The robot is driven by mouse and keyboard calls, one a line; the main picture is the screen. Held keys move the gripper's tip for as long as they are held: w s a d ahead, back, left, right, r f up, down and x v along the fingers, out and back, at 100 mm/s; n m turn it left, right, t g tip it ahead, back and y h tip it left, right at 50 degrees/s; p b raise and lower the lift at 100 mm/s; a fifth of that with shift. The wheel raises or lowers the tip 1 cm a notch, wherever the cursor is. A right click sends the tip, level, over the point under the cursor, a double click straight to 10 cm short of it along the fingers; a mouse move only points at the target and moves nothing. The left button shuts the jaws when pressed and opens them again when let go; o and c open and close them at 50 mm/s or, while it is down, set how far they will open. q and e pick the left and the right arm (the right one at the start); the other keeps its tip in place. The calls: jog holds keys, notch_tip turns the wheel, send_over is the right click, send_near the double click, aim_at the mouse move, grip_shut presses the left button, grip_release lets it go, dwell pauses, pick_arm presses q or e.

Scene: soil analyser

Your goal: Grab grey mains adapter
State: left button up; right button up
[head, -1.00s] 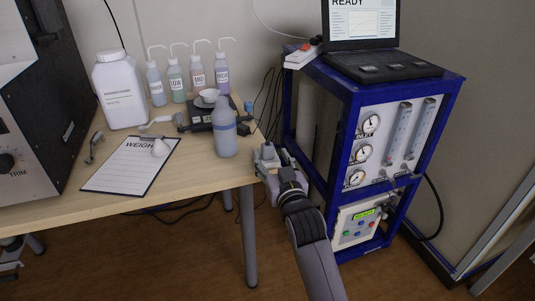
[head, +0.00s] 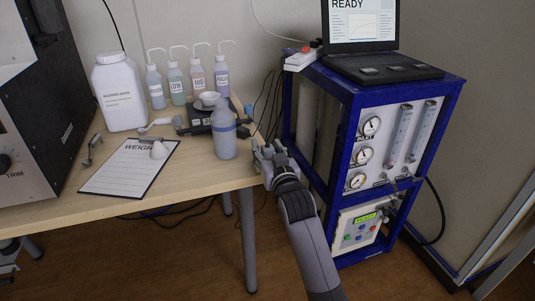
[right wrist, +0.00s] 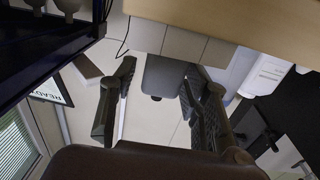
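A dark grey, rounded box, which looks like the grey mains adapter (right wrist: 165,76), shows in the right wrist view between the fingers of my right gripper (right wrist: 160,88). The fingers stand apart, with a gap on the left of the box. The right finger is close to its edge; I cannot tell whether it touches. In the head view my right gripper (head: 270,154) is just off the right end of the table, between table and blue rack. I cannot make out the adapter clearly there. My left gripper is not in view.
The wooden table (head: 215,178) holds a capped bottle (head: 225,138) near the gripper, a balance, wash bottles, a white jar (head: 120,92) and a clipboard (head: 122,172). The blue rack (head: 345,100) with gauges stands to the right, carrying a laptop (head: 385,66) and power strip (head: 301,58). Cables hang between.

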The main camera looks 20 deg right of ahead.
grip_shut()
dwell(0.3)
jog(key=shift+r, duration=0.1)
